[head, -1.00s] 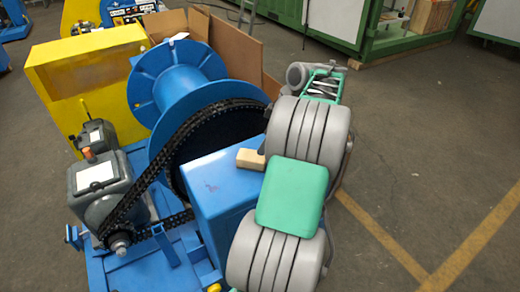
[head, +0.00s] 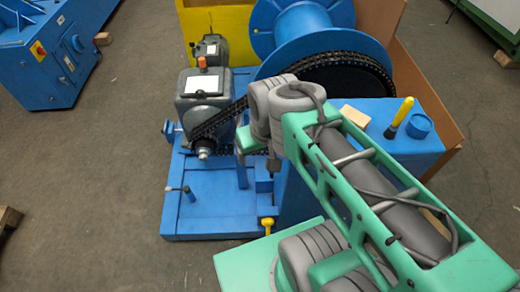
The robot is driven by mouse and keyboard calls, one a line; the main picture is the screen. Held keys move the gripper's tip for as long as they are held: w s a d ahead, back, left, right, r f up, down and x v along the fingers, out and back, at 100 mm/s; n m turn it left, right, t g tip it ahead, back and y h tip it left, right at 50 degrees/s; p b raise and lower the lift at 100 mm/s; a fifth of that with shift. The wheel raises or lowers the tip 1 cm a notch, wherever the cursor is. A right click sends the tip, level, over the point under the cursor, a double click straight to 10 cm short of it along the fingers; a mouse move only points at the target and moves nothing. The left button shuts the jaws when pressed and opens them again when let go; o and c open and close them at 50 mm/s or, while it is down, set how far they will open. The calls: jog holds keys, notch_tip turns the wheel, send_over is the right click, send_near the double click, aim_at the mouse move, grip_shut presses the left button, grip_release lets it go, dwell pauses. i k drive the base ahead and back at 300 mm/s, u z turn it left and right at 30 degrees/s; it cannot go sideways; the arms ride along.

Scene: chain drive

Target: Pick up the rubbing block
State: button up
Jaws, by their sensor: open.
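A small tan block (head: 354,115), which looks like the rubbing block, lies on top of the blue housing (head: 385,135) in front of the large chain wheel. My green and grey arm reaches from the lower right to the left of the block. Its grey wrist is left of the block. A green end part of my gripper (head: 247,140) shows beyond the wrist, above the blue base frame. The gripper is open, apart from the block, and its fingertips are mostly hidden.
A yellow-handled tool (head: 402,113) and a round blue cap (head: 419,126) stand right of the block. The chain (head: 220,120) runs from the grey motor (head: 203,90) to the wheel beside the blue drum (head: 305,40). Open floor lies at the left.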

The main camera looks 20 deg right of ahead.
aim_at(361, 120)
jog(key=z, duration=1.35)
jog(key=k, duration=0.45)
jog(key=z, duration=0.9)
jog(key=i, duration=0.7)
jog(key=u, duration=2.15)
